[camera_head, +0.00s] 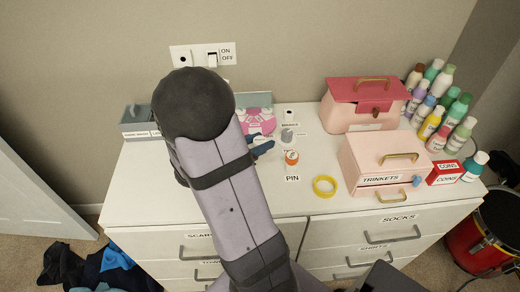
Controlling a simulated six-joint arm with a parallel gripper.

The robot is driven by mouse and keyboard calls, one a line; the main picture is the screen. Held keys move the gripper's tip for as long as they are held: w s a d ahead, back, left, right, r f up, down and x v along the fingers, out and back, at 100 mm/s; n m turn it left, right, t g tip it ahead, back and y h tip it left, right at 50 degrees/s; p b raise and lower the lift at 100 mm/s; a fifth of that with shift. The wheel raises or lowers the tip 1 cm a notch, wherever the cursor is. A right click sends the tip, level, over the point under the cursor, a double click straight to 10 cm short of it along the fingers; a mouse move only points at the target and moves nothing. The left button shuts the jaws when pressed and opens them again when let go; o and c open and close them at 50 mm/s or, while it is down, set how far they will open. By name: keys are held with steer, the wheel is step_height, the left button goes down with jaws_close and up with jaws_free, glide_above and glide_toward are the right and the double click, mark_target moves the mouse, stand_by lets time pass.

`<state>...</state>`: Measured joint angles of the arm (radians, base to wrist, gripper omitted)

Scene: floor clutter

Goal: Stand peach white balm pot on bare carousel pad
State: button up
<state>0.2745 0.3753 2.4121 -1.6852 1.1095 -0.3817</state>
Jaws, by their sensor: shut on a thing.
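The pink carousel (259,117) stands near the back of the white dresser, partly hidden behind my arm. Small pale shapes show on it, too small to tell pots from bare pads. My lilac arm covers the middle of the view. A dark blue piece (263,149) juts out from behind it, likely part of my gripper; the rest is hidden. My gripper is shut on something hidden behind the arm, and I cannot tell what. I cannot pick out the peach white balm pot for certain. A small orange and white pot (291,157) stands on the dresser behind the PIN label.
A grey pot (287,134) stands just right of the carousel. A yellow ring (324,186) lies near the front edge. A grey bin (138,122) stands at left.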

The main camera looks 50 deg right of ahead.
steer(key=shift+r, duration=0.7)
steer(key=shift+s+d+f, duration=0.2)
steer(key=shift+s+f, duration=0.05)
steer(key=shift+s, duration=0.05)
steer(key=shift+m+g, duration=0.7)
steer(key=shift+g, duration=0.1)
steer(key=s+d+f+b, duration=0.2)
steer(key=d+b, duration=0.1)
steer(key=shift+d+f, duration=0.1)
steer(key=shift+f, duration=0.15)
steer(key=w+d, duration=0.3)
step_height(320, 180, up, 5)
steer(key=n+t+b, duration=0.1)
steer(key=n+t, duration=0.2)
glide_above(255, 132)
steer(key=shift+d, duration=0.1)
steer(key=shift+f, duration=5)
steer(key=shift+f+b, duration=0.2)
steer(key=shift+b, duration=0.25)
